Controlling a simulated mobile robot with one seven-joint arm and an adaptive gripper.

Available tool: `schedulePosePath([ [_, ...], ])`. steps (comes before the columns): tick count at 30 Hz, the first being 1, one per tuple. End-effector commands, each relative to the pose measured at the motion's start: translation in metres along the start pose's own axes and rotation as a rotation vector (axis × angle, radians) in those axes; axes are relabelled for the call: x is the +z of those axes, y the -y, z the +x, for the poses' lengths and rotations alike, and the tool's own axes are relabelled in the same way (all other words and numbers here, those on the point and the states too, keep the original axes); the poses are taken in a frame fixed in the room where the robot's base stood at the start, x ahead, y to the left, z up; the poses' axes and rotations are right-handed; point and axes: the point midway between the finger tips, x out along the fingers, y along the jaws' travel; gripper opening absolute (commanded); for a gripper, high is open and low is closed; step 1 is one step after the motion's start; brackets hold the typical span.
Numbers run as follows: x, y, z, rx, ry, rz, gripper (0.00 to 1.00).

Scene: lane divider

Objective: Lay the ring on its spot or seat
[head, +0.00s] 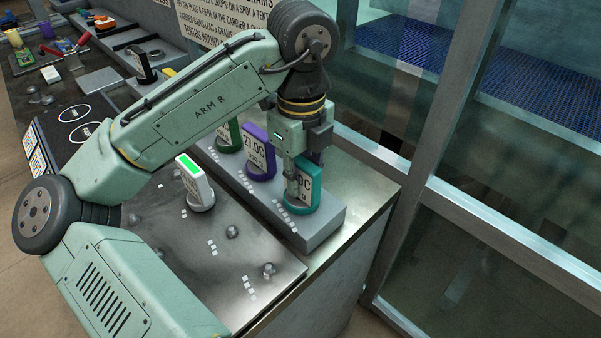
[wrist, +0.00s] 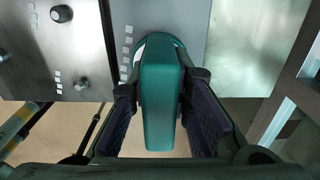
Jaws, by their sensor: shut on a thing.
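My gripper (head: 292,188) points down at the near right end of a grey raised ledge (head: 318,228). It is shut on a teal upright piece (head: 306,196) with a white label and a round base. In the wrist view the teal piece (wrist: 162,108) stands between both fingers, its base over the ledge; I cannot tell whether it touches. A purple labelled piece (head: 258,155) and a green one (head: 229,138) stand beside it on the ledge. I cannot make out a loose ring. Two white circles (head: 74,113) are drawn on the dark bench at left.
A white piece with a bright green top (head: 195,185) stands on the metal plate (head: 215,270) in front of the ledge. Small round knobs (head: 268,268) dot the plate. A glass partition with a metal frame (head: 438,195) rises at right. My arm hides part of the bench.

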Motion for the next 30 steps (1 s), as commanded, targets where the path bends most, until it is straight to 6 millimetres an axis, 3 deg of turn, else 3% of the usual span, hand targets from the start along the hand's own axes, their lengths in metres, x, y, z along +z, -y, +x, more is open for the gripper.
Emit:
schedulePosePath([
  [11,0.000,0.000,0.000,0.000,0.000,0.000,0.41],
  [21,0.000,0.000,-0.002,0.000,0.001,-0.001,0.41],
  [26,0.001,0.000,-0.021,0.000,0.004,-0.003,0.41],
  [30,0.001,0.000,-0.051,0.000,0.006,-0.003,0.41],
])
